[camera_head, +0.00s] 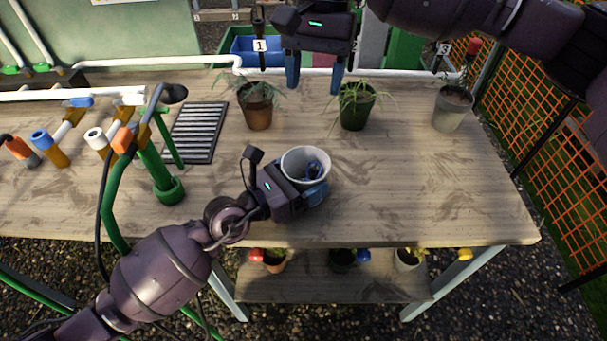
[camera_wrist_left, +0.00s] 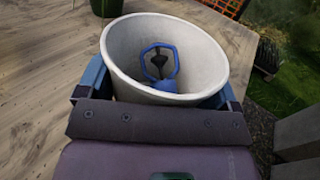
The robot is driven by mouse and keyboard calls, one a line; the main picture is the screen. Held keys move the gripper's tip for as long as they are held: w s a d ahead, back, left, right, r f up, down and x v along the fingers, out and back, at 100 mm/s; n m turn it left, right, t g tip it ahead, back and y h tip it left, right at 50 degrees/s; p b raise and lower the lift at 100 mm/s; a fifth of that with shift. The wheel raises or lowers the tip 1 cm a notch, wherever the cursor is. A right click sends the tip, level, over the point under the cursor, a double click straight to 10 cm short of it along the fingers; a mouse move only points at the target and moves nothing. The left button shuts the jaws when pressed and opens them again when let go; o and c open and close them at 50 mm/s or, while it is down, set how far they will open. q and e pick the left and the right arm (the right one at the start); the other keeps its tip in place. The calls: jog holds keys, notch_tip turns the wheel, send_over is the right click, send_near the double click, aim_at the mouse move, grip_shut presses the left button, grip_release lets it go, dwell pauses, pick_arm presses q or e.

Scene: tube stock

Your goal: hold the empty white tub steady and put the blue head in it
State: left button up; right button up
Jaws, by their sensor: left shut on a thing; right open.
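The white tub (camera_head: 296,153) stands at the middle of the bench, and its wide mouth shows in the left wrist view (camera_wrist_left: 125,62). My left gripper (camera_head: 306,183) is shut on the tub, with blue fingers on both sides of it. The blue head (camera_head: 314,168) is inside the tub. In the left wrist view the blue head (camera_wrist_left: 163,86) shows as a blue ring-like frame and a blue piece low in the tub, with a dark part between. My right gripper (camera_head: 314,80) is open and empty, behind and above the tub, apart from it.
Potted plants stand along the back of the bench (camera_head: 410,195): a brown pot (camera_head: 258,112), a green pot (camera_head: 354,115) and a grey pot (camera_head: 451,112). A green standpipe (camera_head: 168,188) and a drain grate (camera_head: 196,132) are left. The bench right of the tub is clear.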

pick_arm(q)
jog(key=o, duration=0.7)
jog(key=shift+a, duration=0.1)
jog(key=shift+v, duration=5.95)
